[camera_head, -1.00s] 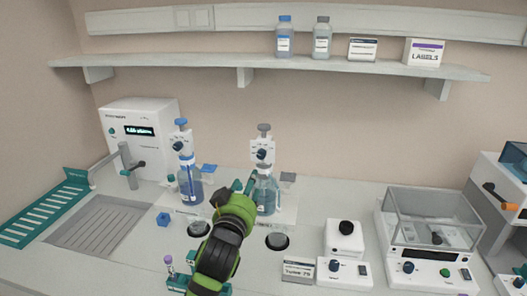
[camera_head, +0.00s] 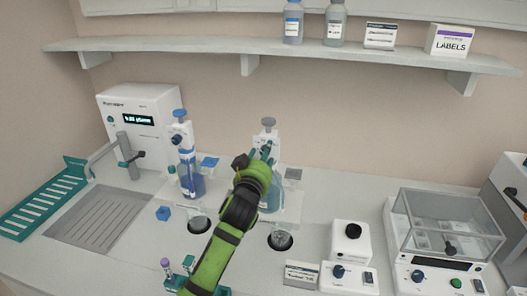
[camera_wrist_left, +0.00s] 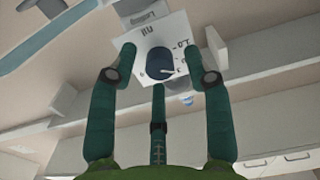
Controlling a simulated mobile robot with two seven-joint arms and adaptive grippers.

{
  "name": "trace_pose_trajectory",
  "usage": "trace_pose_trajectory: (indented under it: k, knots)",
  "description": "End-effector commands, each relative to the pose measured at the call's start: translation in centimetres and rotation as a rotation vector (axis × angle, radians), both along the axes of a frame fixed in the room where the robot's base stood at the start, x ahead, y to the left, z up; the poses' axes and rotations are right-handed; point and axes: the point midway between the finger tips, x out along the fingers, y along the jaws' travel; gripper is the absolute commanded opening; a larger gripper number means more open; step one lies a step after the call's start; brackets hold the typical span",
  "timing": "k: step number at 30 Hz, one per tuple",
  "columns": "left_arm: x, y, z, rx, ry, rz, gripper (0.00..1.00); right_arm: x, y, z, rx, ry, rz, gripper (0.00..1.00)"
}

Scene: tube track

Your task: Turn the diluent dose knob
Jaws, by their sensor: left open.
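The dose knob (camera_wrist_left: 159,64) is a dark blue round knob with a white pointer line, on a white marked plate (camera_wrist_left: 178,30) in the left wrist view. The plate is on the front of the grey-topped dispenser (camera_head: 268,133) on the right-hand bottle of blue liquid (camera_head: 270,199). My left gripper (camera_head: 265,153) is at this dispenser's head and partly hides it. In the left wrist view its open fingers (camera_wrist_left: 168,50) spread around the knob, with a third finger below it. I cannot tell whether they touch the knob. My right gripper is not in view.
A blue-topped dispenser bottle (camera_head: 190,165) stands close on the left. A white machine (camera_head: 140,122) is at the back left. A balance with a clear box (camera_head: 447,225) is at the right. A wall shelf (camera_head: 200,44) runs above.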

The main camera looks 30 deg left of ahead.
Motion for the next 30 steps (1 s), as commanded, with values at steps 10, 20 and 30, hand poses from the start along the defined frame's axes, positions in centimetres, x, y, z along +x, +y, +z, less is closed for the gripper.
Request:
trace_pose_trajectory:
  k: [10, 20, 30]
  knots:
    - [0.4, 0.1, 0.0, 0.0, 0.0, 0.0, 0.5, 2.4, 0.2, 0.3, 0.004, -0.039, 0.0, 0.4]
    - [0.4, 0.1, 0.1, 0.001, -0.003, 0.0, 0.0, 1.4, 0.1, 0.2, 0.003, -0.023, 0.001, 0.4]
    - [0.4, 0.2, 0.4, 0.092, 0.018, 0.001, 0.0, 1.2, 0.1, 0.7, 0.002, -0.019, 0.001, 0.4]
